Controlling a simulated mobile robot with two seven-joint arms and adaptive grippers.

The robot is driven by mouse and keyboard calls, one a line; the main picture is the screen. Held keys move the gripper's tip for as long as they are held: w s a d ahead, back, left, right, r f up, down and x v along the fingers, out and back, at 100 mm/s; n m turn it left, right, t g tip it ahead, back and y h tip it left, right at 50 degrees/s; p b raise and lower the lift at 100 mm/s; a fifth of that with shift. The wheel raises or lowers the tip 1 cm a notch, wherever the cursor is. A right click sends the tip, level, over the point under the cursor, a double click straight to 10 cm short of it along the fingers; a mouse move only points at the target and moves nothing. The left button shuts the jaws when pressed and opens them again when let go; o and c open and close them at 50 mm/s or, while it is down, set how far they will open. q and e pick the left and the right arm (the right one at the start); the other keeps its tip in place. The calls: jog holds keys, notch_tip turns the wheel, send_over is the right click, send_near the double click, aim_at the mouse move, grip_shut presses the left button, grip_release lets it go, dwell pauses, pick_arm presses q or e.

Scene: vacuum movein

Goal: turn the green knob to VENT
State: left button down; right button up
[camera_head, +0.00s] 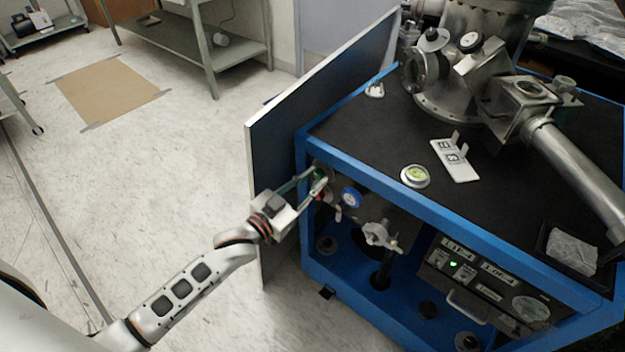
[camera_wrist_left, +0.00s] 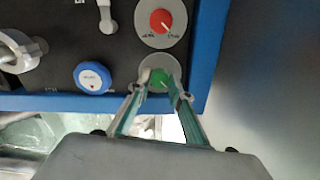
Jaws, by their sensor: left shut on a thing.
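The green knob (camera_wrist_left: 158,80) sits on a round grey plate at the corner of the cabinet's black panel in the left wrist view. My left gripper (camera_wrist_left: 162,84) is shut on it, with a fingertip on each side. In the head view my left gripper (camera_head: 316,178) reaches the front left corner of the blue cabinet (camera_head: 349,150), and its fingers partly hide the green knob (camera_head: 319,174). The lettering around the green knob cannot be read. My right gripper is not in view.
A red knob (camera_wrist_left: 161,21) and a blue knob (camera_wrist_left: 92,77) are close to the green one. A metal handle valve (camera_head: 379,235) sticks out to the right. An open grey door panel (camera_head: 300,100) stands left of the cabinet.

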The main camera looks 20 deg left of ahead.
pick_arm(q)
jog(key=shift+m, duration=0.3)
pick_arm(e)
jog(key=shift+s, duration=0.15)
pick_arm(q)
jog(key=m+p, duration=0.1)
jog(key=m, duration=0.1)
jog(key=shift+r+m+p, duration=0.2)
jog(key=shift+m+p, duration=0.1)
jog(key=shift+m, duration=1)
jog(key=shift+f+m+p, duration=0.1)
jog(key=shift+m+p, duration=0.3)
jog(key=shift+m, duration=0.5)
jog(key=m, duration=0.4)
jog(key=shift+f+m, duration=0.15)
jog(key=shift+m, duration=0.15)
jog(key=m, duration=0.4)
jog(key=shift+m, duration=1.3)
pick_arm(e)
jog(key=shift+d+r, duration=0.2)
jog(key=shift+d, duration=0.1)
